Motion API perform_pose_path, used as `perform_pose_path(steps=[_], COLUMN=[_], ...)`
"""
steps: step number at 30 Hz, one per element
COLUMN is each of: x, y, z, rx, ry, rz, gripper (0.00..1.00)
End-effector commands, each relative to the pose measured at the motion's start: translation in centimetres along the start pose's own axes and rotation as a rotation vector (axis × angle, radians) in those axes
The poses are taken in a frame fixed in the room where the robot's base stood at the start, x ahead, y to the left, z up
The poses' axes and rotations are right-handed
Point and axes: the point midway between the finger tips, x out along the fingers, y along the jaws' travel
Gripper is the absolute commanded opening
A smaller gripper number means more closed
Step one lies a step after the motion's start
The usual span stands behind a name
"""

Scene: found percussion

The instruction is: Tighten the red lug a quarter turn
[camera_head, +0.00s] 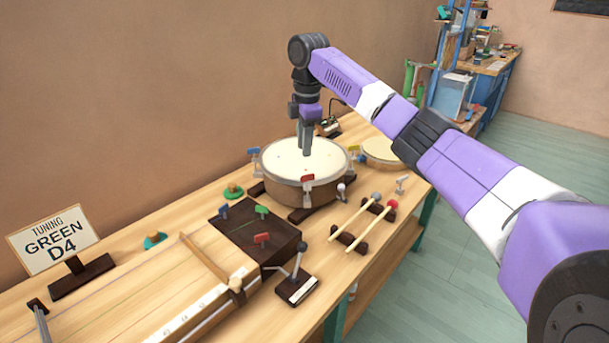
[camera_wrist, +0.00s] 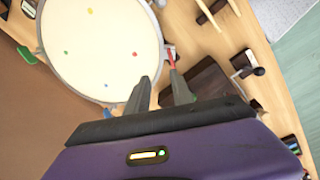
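The round drum (camera_head: 302,168) stands on the bench with coloured lugs around its rim. Its red lug (camera_head: 307,178) is on the near side of the drum. In the wrist view the red lug (camera_wrist: 171,56) shows at the rim, just beyond the right fingertip. My gripper (camera_head: 304,153) points down over the pale drumhead, empty, with its tips behind the red lug in the head view. In the wrist view my gripper (camera_wrist: 160,77) has its fingers apart. I cannot tell its exact height above the drum.
A blue lug (camera_head: 254,151) and a yellow lug (camera_head: 354,149) sit on the drum. A dark block (camera_head: 240,222) with coloured pegs, two mallets (camera_head: 350,218) and a stringed board (camera_head: 160,285) lie nearby.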

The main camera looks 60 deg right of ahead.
Motion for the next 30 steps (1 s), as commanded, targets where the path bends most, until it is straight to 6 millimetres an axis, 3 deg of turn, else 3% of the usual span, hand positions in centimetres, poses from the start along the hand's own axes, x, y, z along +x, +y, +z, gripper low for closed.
perform_pose_path(steps=[5, 21, 30], x=[0.0, 6.8, 7.7], y=[-1.9, -2.3, -2.4], z=[0.5, 0.6, 0.6], rx=[-0.087, -0.093, -0.093], ry=[-0.020, -0.019, -0.018], rz=[-0.080, -0.075, -0.073], gripper=[0.28, 0.28, 0.28])
